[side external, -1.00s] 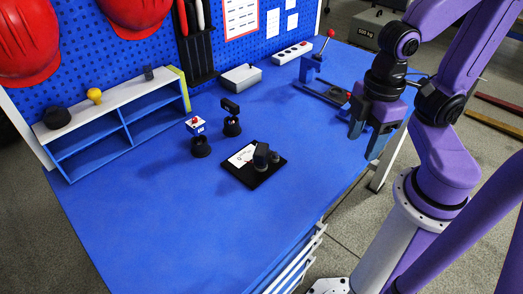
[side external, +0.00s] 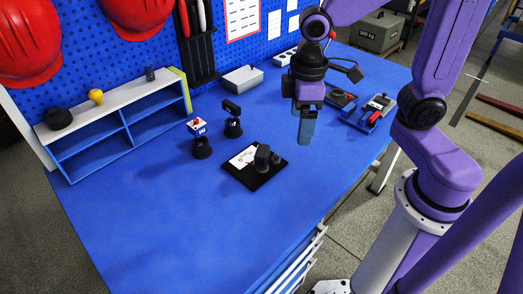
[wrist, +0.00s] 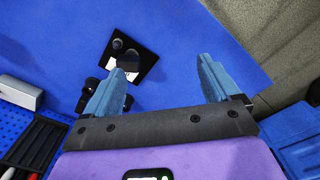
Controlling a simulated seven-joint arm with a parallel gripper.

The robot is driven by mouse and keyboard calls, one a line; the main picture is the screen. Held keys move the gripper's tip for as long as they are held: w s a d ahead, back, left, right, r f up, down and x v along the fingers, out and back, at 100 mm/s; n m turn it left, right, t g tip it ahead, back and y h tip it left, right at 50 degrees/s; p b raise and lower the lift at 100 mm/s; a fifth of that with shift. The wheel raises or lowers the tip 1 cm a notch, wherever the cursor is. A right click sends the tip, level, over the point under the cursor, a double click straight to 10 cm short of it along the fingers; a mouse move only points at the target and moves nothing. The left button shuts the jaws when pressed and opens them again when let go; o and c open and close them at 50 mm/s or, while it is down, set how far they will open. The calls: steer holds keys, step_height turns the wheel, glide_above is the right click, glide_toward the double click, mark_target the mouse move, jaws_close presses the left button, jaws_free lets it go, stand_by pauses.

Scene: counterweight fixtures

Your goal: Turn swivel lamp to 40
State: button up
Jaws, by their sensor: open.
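A black square plate (side external: 254,178) with a white marked card (side external: 243,157) lies on the blue bench. A dark upright block (side external: 262,157) and a short round knob (side external: 278,160) stand on it. A black stand with a tilted head (side external: 232,118) is behind it. I cannot tell for certain which is the swivel lamp, nor read any scale. My gripper (side external: 305,140) is open and empty, pointing down above the bench, right of the plate. In the wrist view the plate (wrist: 146,58) shows ahead of my fingers (wrist: 161,66), left of centre; the left finger hides part of that area.
A black round base with a red-and-white panel (side external: 197,127) stands left of the plate. A grey box (side external: 243,79) and a blue-and-white shelf (side external: 105,140) are at the back. A blue fixture with a red handle (side external: 373,112) is at the right. The front left bench is clear.

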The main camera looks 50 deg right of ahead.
mark_target(261, 150)
steer(key=w+d+f+m, duration=0.1)
steer(key=w+f+m, duration=0.15)
steer(key=w, duration=1.05)
steer(key=shift+m, duration=0.45)
step_height(261, 150, down, 16)
steer(key=shift+s+f, duration=0.15)
steer(key=shift+f, duration=0.05)
steer(key=c, duration=1)
steer(key=shift+o, duration=0.2)
